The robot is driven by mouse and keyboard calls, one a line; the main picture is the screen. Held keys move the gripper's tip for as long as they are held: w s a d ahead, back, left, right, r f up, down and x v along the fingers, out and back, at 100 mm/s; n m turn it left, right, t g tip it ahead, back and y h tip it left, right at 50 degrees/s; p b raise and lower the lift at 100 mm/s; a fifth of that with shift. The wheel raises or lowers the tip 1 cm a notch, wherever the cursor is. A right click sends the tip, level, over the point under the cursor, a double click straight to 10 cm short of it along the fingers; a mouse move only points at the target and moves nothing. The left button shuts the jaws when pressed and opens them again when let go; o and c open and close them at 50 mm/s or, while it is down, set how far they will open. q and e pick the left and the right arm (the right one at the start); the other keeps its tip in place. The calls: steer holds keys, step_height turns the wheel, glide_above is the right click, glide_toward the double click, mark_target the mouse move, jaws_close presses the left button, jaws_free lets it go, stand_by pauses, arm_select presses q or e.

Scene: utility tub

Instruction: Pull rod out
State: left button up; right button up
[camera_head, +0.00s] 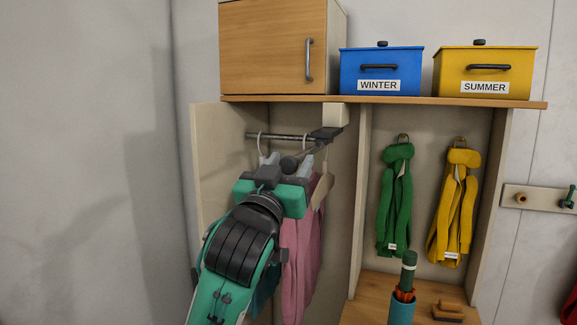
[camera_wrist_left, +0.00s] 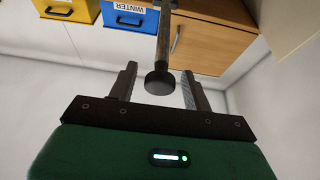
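The dark rod (camera_head: 308,152) in the wardrobe niche runs from a bracket below the shelf toward me and ends in a round black knob (camera_head: 289,162). In the left wrist view the rod's shaft (camera_wrist_left: 163,42) and knob (camera_wrist_left: 159,82) show clearly. My left gripper (camera_head: 287,167) is at the knob, its fingers apart. In the left wrist view the knob lies between the fingers of my left gripper (camera_wrist_left: 158,88), with a visible gap on both sides. A horizontal bar (camera_head: 275,136) carries hangers and a pink garment (camera_head: 299,250), partly hidden by my arm. My right gripper is not in view.
A wooden cabinet (camera_head: 268,45), a blue WINTER box (camera_head: 381,70) and a yellow SUMMER box (camera_head: 484,72) stand on the shelf (camera_head: 440,101) above. Green (camera_head: 395,205) and yellow (camera_head: 452,220) garments hang right of the divider (camera_head: 358,200). A side panel (camera_head: 208,160) bounds the niche.

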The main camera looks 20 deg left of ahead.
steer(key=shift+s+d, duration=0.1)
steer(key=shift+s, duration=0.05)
arm_select(q)
steer(key=b+v, duration=1.3)
steer(key=shift+s+f, duration=0.25)
steer(key=shift+s, duration=0.1)
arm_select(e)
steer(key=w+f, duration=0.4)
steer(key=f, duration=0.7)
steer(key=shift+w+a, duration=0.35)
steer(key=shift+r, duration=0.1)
